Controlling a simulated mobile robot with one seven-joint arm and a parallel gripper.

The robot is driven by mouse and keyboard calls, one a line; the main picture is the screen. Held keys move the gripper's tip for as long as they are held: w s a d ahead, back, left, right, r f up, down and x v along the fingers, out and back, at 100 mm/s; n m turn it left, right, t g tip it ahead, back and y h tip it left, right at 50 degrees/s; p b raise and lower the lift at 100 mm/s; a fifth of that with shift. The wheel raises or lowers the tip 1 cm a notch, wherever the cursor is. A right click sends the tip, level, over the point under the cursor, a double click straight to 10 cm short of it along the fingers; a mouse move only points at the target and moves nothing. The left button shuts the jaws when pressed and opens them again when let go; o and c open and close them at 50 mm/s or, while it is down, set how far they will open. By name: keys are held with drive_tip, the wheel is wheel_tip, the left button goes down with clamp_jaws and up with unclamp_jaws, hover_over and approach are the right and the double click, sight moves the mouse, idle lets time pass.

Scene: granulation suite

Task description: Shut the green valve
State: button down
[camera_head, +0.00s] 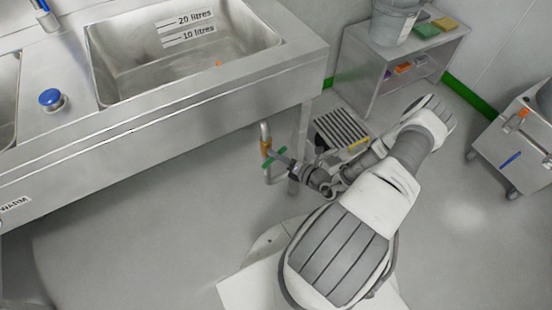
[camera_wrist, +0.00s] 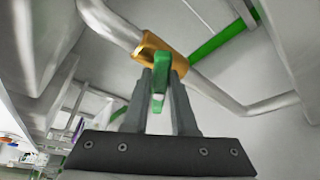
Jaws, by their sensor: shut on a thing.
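The green valve has a brass body (camera_head: 265,146) on a steel pipe (camera_head: 264,131) below the front of the sink. Its green handle (camera_head: 281,151) shows on both sides of my gripper's tips and lies slanted across the pipe's line. My gripper (camera_head: 284,162) reaches in from the right and is shut on the handle. In the wrist view the green handle (camera_wrist: 161,68) stands between the two grey fingers (camera_wrist: 162,84), just in front of the brass body (camera_wrist: 158,46). The fingers hide part of the handle.
The steel sink bench (camera_head: 190,115) overhangs the pipe, with a bench leg (camera_head: 302,140) close to my gripper. A grooved grey unit (camera_head: 341,130) stands on the floor behind my wrist. A shelf cart (camera_head: 385,60) is farther back. The floor at left is clear.

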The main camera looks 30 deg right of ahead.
drive_tip(key=m+b, duration=0.1)
drive_tip(key=m+t+y+b, duration=0.1)
drive_tip(key=m+b, duration=0.1)
drive_tip(key=shift+d+f, duration=0.1)
drive_tip(key=shift+f, duration=0.3)
drive_tip(key=shift+m+t+y+b, duration=0.4)
drive_tip(key=shift+m+b, duration=0.5)
drive_tip(key=shift+m, duration=0.4)
drive_tip(key=shift+r, duration=0.1)
drive_tip(key=c, duration=0.7)
unclamp_jaws()
drive_tip(key=p+v, duration=0.2)
drive_tip(key=v, duration=1.5)
drive_tip(key=shift+s+d, duration=0.1)
drive_tip(key=shift+s, duration=0.1)
